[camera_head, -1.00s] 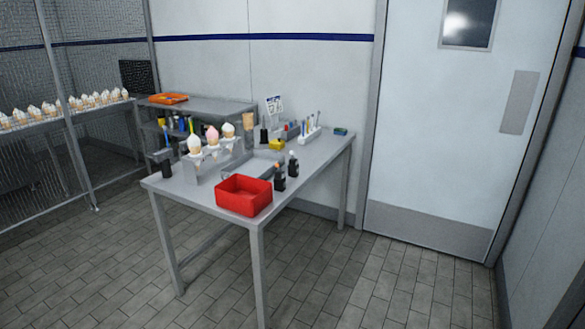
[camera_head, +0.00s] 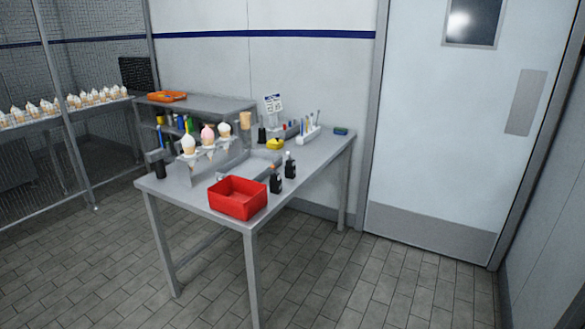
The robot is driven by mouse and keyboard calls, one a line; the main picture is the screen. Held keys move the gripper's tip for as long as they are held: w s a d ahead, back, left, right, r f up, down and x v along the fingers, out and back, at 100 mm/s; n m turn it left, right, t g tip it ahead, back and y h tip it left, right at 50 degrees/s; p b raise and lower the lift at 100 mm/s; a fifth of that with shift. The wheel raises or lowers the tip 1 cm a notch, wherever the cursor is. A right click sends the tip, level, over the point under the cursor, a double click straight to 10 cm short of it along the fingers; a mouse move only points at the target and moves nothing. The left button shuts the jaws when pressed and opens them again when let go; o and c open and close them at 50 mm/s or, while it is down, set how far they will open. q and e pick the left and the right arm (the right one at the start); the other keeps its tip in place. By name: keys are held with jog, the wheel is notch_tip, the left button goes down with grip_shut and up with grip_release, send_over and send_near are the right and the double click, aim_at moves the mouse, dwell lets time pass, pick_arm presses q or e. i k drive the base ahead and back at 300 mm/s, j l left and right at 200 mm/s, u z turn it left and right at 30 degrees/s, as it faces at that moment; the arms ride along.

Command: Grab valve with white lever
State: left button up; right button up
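No valve with a white lever can be made out in the head view. A steel table (camera_head: 180,190) stands in the middle with small items on it, several too small to identify. Neither of my grippers shows in the head view, so I cannot see what they hold.
A red bin (camera_head: 238,198) sits at the table's front corner, with dark bottles (camera_head: 276,180) beside it. Ice cream cones (camera_head: 208,138) stand in a holder behind. An orange tray (camera_head: 167,96) lies on a shelf. A closed door (camera_head: 445,130) is at right. Tiled floor (camera_head: 350,280) in front is clear.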

aim_at(290, 167)
jog(key=i+l, duration=0.35)
jog(key=i+l+u, duration=0.15)
jog(key=i+l, duration=0.25)
jog(key=l, duration=0.2)
